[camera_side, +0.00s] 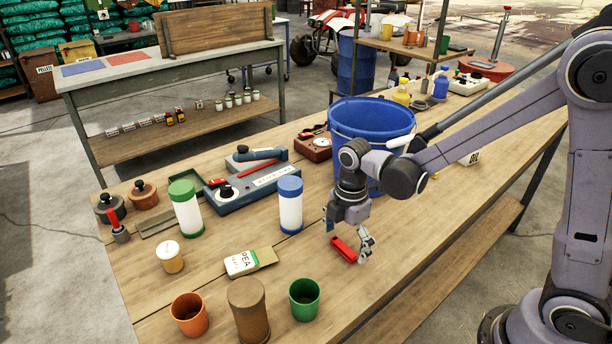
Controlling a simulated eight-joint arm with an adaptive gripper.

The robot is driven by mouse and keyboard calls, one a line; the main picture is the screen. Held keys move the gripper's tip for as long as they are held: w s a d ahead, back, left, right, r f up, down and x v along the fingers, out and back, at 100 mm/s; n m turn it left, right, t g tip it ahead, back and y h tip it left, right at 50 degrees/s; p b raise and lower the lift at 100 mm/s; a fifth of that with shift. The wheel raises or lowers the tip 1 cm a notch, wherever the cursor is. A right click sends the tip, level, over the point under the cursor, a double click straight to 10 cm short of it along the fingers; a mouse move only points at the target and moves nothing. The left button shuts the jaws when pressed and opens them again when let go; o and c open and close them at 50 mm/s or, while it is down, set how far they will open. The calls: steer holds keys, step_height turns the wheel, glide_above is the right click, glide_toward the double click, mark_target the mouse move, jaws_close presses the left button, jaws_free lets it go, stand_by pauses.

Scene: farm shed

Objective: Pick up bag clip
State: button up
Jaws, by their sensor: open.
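A red bag clip (343,250) lies on the wooden workbench, right of its middle. My gripper (347,238) points down over the clip, with one finger on its left side and one on its right. The fingers are apart and the gripper is open. The right finger is close to the clip's right end; I cannot tell whether they touch. The clip's far end is partly hidden by the gripper.
A blue bucket (372,118) stands behind my gripper. A blue-capped jar (290,205) stands to its left. Bare bench lies to the front right.

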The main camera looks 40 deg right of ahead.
steer(key=c, duration=0.9)
steer(key=shift+c, duration=0.2)
steer(key=shift+r, duration=0.1)
